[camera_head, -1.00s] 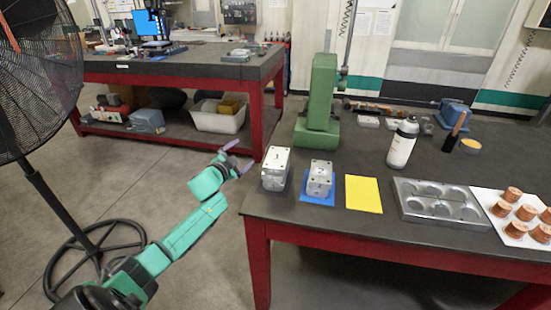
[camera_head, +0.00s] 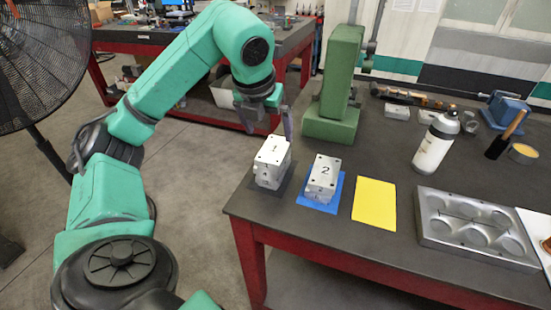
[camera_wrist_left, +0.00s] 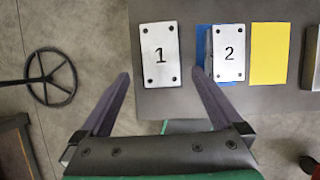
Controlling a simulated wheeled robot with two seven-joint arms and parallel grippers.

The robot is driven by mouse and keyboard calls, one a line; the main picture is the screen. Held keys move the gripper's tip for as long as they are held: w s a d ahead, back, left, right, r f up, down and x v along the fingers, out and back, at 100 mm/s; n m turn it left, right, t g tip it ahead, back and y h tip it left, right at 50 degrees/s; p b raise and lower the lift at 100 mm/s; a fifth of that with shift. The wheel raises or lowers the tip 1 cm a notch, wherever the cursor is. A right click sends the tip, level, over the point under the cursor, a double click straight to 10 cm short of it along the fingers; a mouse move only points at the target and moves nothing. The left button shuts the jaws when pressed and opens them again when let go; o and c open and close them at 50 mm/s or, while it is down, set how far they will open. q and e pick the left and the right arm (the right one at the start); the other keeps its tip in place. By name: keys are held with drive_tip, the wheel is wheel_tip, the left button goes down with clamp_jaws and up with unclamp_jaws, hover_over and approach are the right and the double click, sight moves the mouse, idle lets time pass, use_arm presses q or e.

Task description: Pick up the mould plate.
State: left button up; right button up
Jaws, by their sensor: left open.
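Two silver mould blocks stand near the table's left front corner. Block 1 (camera_head: 272,162) sits on a dark mat, and block 2 (camera_head: 322,178) sits on a blue mat (camera_head: 319,207). Each has a numbered top plate with corner holes. My left gripper (camera_head: 266,118) is above and just behind block 1, pointing down. In the left wrist view its fingers (camera_wrist_left: 160,92) are wide apart and empty. Plate 1 (camera_wrist_left: 160,55) lies ahead of the gap between them, and plate 2 (camera_wrist_left: 229,52) is to its right, beyond the right finger. My right gripper is not in view.
A yellow mat (camera_head: 375,203) lies right of block 2, then a metal tray with round pockets (camera_head: 474,226). A green machine (camera_head: 337,85) stands behind the blocks. A white bottle (camera_head: 436,142) stands farther right. A black fan (camera_head: 35,60) stands at the left.

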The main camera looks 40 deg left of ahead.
sight(274, 149)
use_arm(q)
drive_tip(key=x, duration=0.8)
drive_tip(key=shift+w, duration=0.15)
clamp_jaws()
